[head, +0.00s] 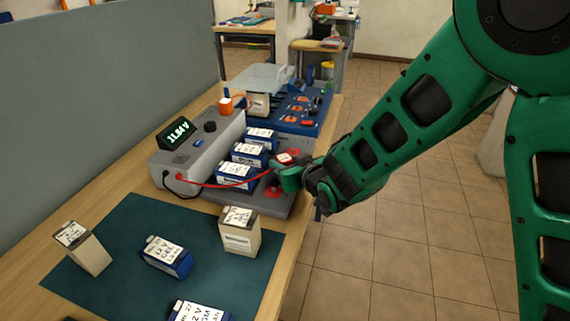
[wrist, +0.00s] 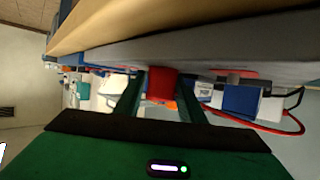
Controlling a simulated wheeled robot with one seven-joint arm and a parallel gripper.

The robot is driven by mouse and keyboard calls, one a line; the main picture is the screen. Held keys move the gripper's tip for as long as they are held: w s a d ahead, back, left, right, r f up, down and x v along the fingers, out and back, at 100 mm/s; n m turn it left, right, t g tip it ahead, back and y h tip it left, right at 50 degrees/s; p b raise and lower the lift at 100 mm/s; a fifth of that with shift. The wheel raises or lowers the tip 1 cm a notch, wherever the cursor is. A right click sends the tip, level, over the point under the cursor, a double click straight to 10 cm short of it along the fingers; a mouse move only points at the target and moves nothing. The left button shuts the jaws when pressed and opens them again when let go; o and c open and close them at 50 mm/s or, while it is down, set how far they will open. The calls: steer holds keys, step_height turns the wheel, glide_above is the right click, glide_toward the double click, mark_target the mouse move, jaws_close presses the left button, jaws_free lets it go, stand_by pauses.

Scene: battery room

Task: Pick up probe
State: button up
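My gripper (head: 290,176) is at the probe, low over the base's right edge. In the wrist view the red probe (wrist: 163,84) fills the gap between the two green fingers, which appear to close on it from both sides. The finger contact is hidden in the head view.
Several blue batteries (head: 235,171) stand in a row on the grey base (head: 265,203), close left of my gripper. Loose batteries, such as a cream one (head: 239,231), stand on the teal mat (head: 130,215). A blue panel unit (head: 310,116) is behind. Open floor lies right of the bench.

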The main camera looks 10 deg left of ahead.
steer(key=shift+w, duration=0.1)
steer(key=c, duration=0.8)
